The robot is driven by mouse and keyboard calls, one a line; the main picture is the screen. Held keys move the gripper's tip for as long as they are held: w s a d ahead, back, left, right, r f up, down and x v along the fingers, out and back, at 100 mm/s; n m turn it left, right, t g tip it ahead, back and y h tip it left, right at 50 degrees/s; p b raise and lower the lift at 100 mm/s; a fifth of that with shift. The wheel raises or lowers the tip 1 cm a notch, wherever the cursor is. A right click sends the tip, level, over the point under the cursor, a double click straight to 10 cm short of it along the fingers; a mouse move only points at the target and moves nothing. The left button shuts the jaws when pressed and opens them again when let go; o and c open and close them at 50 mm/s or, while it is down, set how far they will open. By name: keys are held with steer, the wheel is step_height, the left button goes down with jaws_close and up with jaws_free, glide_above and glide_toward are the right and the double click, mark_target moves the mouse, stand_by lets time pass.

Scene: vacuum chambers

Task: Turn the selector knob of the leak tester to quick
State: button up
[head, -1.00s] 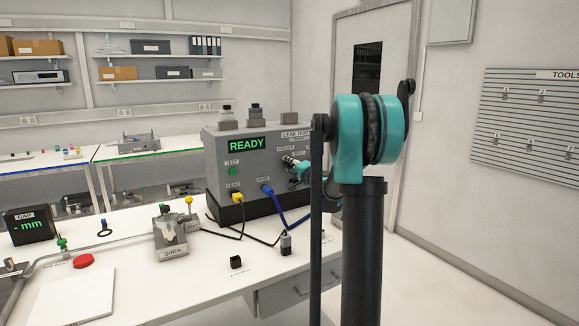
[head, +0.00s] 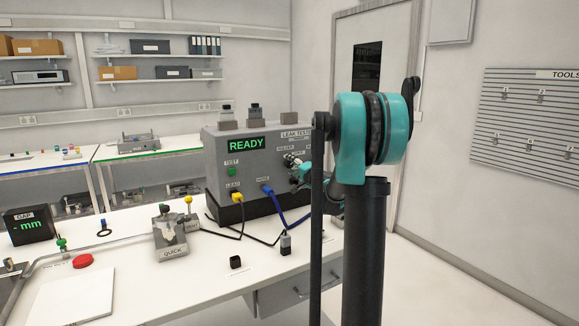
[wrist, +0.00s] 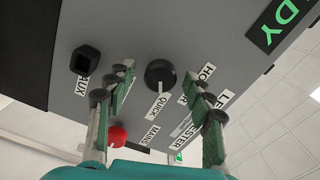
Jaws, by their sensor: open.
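The leak tester (head: 222,172) is a grey box on the bench with a lit READY screen. It also fills the wrist view (wrist: 110,45). Its selector knob (wrist: 159,73) is a black round knob there, with a small white mark on the side facing the QUICK label (wrist: 160,106). My gripper (wrist: 157,79) is open, with one finger on each side of the knob in the picture. No finger visibly presses on the knob, and the depth gap is unclear. In the head view my gripper (head: 299,168) is at the tester's front, and my arm hides part of the panel.
A black AUX socket (wrist: 86,60) and a red part (wrist: 117,135) near the MAINS label sit near the fingers. A yellow plug (head: 237,196) and a blue plug (head: 267,190) trail cables from the tester's front. A QUICK-labelled fixture (head: 170,238) stands on the bench.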

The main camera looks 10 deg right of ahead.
steer(key=v, duration=1)
steer(key=shift+s, duration=0.15)
steer(key=shift+s+d, duration=0.1)
